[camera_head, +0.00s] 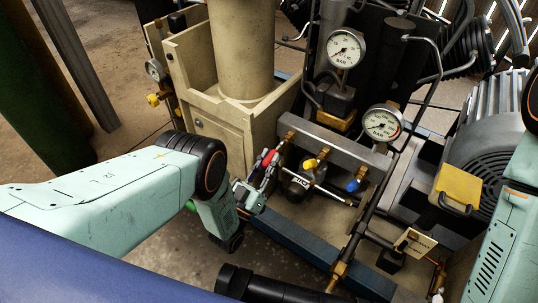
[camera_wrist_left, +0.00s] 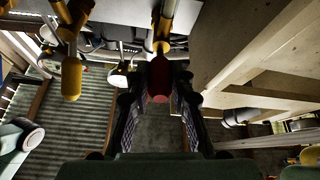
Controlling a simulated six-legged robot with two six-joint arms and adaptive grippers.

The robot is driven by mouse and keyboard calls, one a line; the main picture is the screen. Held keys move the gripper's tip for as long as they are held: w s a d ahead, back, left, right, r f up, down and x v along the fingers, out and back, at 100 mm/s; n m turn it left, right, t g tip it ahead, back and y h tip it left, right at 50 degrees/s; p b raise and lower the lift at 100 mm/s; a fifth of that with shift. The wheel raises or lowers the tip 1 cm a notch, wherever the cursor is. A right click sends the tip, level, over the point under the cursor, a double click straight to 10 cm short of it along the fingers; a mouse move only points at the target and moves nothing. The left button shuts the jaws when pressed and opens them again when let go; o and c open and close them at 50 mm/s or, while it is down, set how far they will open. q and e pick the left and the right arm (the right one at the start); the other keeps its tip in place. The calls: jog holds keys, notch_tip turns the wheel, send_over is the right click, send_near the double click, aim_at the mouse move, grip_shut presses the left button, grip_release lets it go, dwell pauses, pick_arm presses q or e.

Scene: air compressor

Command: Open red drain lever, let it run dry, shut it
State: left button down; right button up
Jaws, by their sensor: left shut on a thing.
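The red drain lever (camera_head: 267,158) is on a brass valve at the left end of a grey manifold bar. My left gripper (camera_head: 261,175) reaches it from the lower left and is shut on it. In the left wrist view the red lever (camera_wrist_left: 158,82) sits between the two dark finger pads of the left gripper (camera_wrist_left: 158,100), below a brass valve body (camera_wrist_left: 162,35). The fingers hide part of the lever. I cannot tell whether the valve is open. My right gripper is not in view; only part of my right arm shows at the right edge.
A yellow lever (camera_head: 311,163) and a blue lever (camera_head: 354,185) sit on the same manifold (camera_head: 335,143), right of the red one. Pressure gauges (camera_head: 345,48) (camera_head: 382,124) stand above. A beige housing (camera_head: 222,140) is close on the left; a motor (camera_head: 490,130) is at right.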

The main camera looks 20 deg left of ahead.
pick_arm(q)
jog(key=shift+w+d+r+t, duration=0.1)
jog(key=shift+w+t, duration=0.1)
jog(key=shift+t, duration=0.1)
jog(key=shift+f+t+h, duration=0.3)
jog(key=shift+f+t, duration=0.25)
jog(key=shift+t, duration=0.05)
jog(key=shift+w+f+t+b, duration=0.15)
jog(key=shift+f+t+b, duration=0.2)
jog(key=shift+b, duration=0.4)
jog(key=shift+w+d+t+b, duration=0.1)
jog(key=shift+t+b, duration=0.2)
jog(key=shift+t, duration=0.05)
jog(key=c, duration=1.5)
grip_release()
jog(key=o, duration=0.3)
jog(key=shift+o, duration=0.2)
jog(key=shift+f, duration=0.1)
